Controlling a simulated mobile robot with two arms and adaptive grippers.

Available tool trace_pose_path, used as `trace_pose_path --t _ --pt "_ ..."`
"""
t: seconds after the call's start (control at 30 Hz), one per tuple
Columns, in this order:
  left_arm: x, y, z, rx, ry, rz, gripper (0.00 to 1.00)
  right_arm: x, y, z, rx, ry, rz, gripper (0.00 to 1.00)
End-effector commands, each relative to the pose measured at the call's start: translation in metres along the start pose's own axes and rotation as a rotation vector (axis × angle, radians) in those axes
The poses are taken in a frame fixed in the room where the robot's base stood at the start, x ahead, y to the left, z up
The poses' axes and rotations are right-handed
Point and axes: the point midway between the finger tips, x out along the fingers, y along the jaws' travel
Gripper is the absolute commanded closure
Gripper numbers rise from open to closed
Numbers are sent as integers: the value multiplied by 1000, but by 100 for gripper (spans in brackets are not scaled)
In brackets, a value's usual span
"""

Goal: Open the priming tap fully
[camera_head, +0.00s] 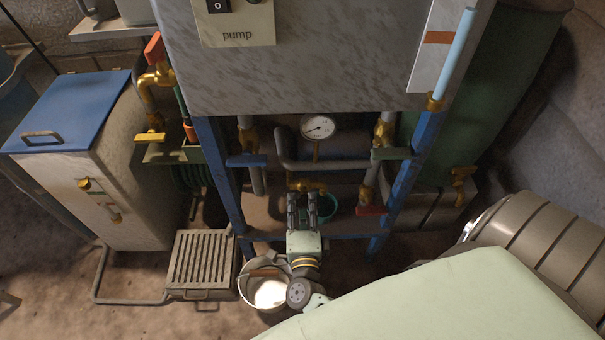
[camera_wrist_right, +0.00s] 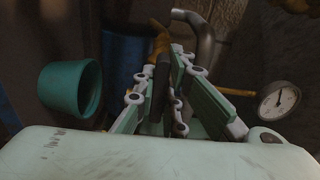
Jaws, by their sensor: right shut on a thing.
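A small brass tap (camera_head: 308,184) sits below the round gauge in the middle of the frame; I take it as the priming tap, but no label on it is readable. My right gripper (camera_head: 302,199) reaches up to it from below. In the right wrist view, the fingers (camera_wrist_right: 160,88) of this gripper are closed around a dark lever, with brass (camera_wrist_right: 158,42) of the tap just beyond. The fingers hide most of the lever, so its exact angle is hard to tell. My left gripper is not in view.
The pressure gauge (camera_head: 317,126) is just above the tap. A teal cup (camera_head: 329,207) is right beside the gripper. Blue frame legs (camera_head: 217,170) stand either side. A metal bucket (camera_head: 250,272) and a slatted grey box (camera_head: 202,262) are on the floor at left.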

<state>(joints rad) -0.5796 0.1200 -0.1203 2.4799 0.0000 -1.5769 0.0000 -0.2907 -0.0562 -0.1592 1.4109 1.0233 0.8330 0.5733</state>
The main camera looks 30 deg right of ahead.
Motion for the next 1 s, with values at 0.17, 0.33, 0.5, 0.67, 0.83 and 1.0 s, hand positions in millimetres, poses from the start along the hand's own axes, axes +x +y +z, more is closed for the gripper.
trace_pose_path --t 0.17,0.33,0.5,0.67,0.83,1.0 --pt "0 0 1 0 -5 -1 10 -1 1 1 -12 -5 3 100" --pt "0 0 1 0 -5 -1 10 -1 2 1 -12 -5 3 100" --pt "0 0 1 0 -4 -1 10 -1 2 1 -12 -4 3 81" --pt "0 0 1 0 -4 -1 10 0 1 0 -10 -3 1 71" --pt "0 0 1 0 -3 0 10 0 1 0 -9 -2 1 71" --pt "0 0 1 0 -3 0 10 -6 1 0 -9 -2 2 71"
